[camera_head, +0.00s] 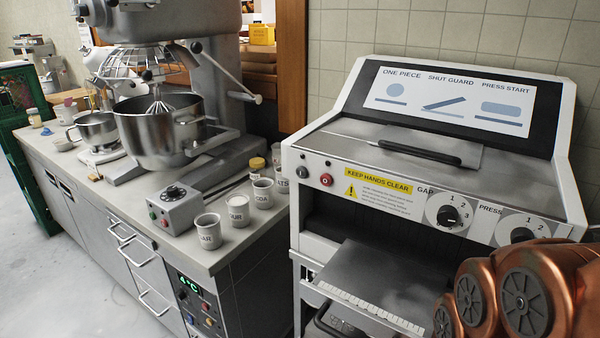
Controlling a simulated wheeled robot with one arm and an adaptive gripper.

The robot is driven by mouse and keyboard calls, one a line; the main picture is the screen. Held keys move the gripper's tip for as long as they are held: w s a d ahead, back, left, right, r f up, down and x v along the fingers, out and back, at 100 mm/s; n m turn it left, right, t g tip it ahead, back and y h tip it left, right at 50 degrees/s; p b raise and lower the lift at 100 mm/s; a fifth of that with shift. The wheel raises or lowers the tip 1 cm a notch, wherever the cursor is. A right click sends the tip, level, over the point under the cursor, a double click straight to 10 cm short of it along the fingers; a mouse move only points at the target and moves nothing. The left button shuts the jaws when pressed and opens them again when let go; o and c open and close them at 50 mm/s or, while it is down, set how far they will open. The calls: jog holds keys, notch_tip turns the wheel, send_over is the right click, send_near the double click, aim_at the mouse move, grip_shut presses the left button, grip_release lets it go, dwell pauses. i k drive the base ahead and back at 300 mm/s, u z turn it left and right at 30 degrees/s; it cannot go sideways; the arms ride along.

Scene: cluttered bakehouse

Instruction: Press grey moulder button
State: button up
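The moulder (388,150) is a white and grey machine at the right, with a dark-handled guard lying flat on its top. A small dark grey round button (302,172) sits at the left end of its front panel. A red button (326,180) with a white mark is just right of it. A yellow "KEEP HANDS CLEAR" label and the GAP (448,215) and PRESS (521,231) dials follow to the right. My copper-coloured arm links fill the lower right corner, in front of the moulder. My gripper is not in view.
A metal tray (375,275) sticks out below the moulder's panel. Bare floor (60,250) shows at the left.

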aim_at(301, 171)
jog(key=u, duration=0.6)
jog(key=k, duration=0.4)
jog(key=u, duration=1.85)
